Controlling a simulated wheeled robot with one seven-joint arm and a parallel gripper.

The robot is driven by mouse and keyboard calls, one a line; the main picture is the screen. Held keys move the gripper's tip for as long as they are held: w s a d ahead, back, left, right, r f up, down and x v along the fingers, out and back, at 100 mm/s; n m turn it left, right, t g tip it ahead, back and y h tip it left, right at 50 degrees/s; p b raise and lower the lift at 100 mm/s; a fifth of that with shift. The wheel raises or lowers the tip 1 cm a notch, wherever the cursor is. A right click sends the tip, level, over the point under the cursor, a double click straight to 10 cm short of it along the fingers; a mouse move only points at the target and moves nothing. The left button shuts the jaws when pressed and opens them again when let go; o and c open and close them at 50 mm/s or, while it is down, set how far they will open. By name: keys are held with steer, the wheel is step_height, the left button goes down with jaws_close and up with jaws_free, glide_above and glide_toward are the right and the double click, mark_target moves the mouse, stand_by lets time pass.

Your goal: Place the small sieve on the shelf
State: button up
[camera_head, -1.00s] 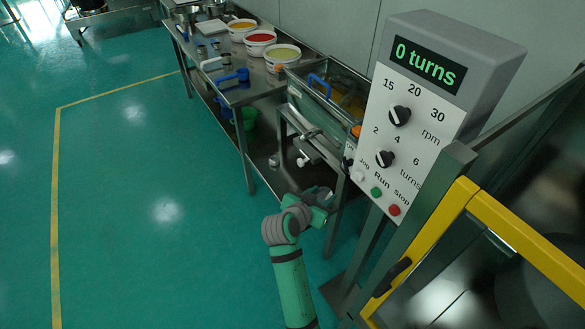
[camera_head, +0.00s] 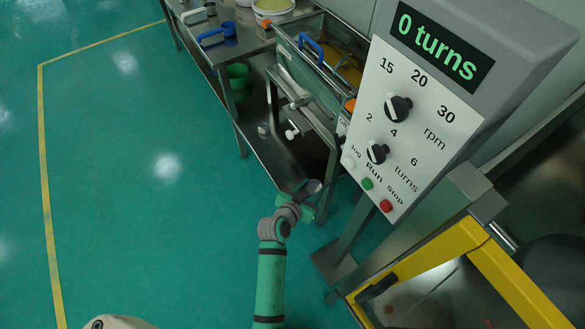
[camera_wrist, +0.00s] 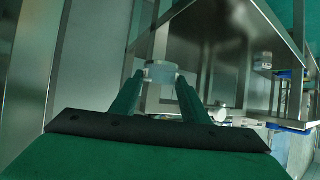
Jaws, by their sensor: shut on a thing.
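My gripper (camera_head: 304,199) is low in front of the shelf's near end in the head view. In the wrist view my gripper (camera_wrist: 160,84) is shut on a small pale grey, round-sided piece (camera_wrist: 161,68), which I take to be the small sieve. It shows as a small metallic shape (camera_head: 314,186) at the fingertips in the head view, partly hidden by the gripper. The metal shelf (camera_head: 262,146) runs low under the steel table, behind and left of the gripper. I cannot tell whether the piece touches the shelf.
A control box (camera_head: 425,110) reading "0 turns" stands close on the right, with a yellow-framed guard (camera_head: 510,280) below it. A trough with a blue handle (camera_head: 310,48) stands behind. A green bucket (camera_head: 238,80) sits under the table. Green floor at left is clear.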

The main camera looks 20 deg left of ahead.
steer(key=w+a+f, duration=0.6)
steer(key=w+f, duration=0.1)
steer(key=shift+a, duration=0.35)
steer(key=shift+w+a+f, duration=0.35)
steer(key=shift+f, duration=1.95)
steer(key=shift+f, duration=0.15)
steer(key=o, duration=1.1)
steer(key=shift+c, duration=0.2)
